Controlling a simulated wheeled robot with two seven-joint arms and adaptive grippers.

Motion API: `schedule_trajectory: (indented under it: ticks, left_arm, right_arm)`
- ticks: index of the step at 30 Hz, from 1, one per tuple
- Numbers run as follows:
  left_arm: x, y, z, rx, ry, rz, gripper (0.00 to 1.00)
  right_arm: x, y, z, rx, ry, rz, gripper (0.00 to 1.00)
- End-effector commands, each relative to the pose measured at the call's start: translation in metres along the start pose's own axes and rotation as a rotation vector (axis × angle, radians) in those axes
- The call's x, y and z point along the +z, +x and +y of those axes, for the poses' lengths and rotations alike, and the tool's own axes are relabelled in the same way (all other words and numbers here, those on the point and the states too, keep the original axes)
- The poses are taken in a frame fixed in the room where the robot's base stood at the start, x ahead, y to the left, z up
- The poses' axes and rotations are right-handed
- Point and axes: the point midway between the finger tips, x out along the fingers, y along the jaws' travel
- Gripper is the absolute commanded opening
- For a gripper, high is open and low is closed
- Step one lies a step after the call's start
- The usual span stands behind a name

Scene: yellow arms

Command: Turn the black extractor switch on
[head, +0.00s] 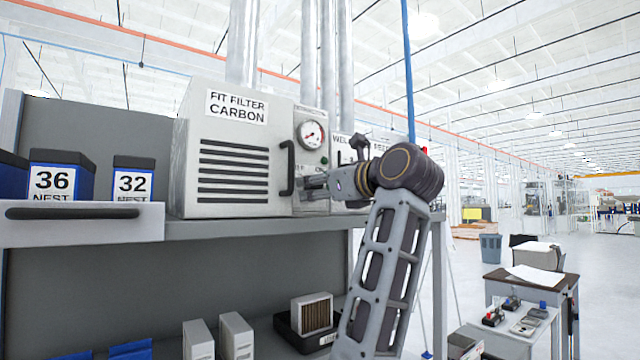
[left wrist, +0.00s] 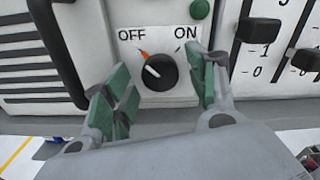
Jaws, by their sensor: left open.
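The extractor (head: 283,118) is a white box labelled "FIT FILTER CARBON", standing on a shelf. In the left wrist view its black round switch (left wrist: 160,72) sits on the front panel below the OFF and ON labels. The switch's orange pointer is turned up and left, toward OFF. My left gripper (head: 312,186) is at the front panel in the head view, where it hides the switch. In the left wrist view its open green-padded fingers (left wrist: 162,92) stand on either side of the switch, with visible gaps. My right gripper is not in view.
A black handle (head: 287,168) is left of my gripper, and a gauge (head: 311,134) is above it. Slider levers (left wrist: 258,29) are to the right of the switch. The shelf (head: 225,228) runs below the extractor. Bins numbered 36 and 32 stand at left.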

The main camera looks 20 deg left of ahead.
Motion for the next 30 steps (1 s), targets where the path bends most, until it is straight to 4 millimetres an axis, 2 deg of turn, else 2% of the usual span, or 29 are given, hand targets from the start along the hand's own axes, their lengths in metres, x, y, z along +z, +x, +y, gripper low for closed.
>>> schedule_trajectory:
  ticks: [9,18,20,30]
  left_arm:
    - [-0.0005,0.0012,0.0,0.0,0.0,0.0,0.56]
    - [-0.0006,0.0011,-0.0001,0.0,0.0,0.0,0.18]
    - [-0.0006,0.001,-0.0001,0.0,0.0,0.0,0.12]
    - [-0.0005,0.0009,-0.0002,-0.001,0.03,0.0,0.12]
  right_arm:
    - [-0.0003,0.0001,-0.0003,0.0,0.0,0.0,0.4]
    - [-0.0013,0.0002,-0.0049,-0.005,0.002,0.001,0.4]
    - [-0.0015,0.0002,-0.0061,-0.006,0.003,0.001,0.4]
    - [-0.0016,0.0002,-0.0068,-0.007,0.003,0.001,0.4]
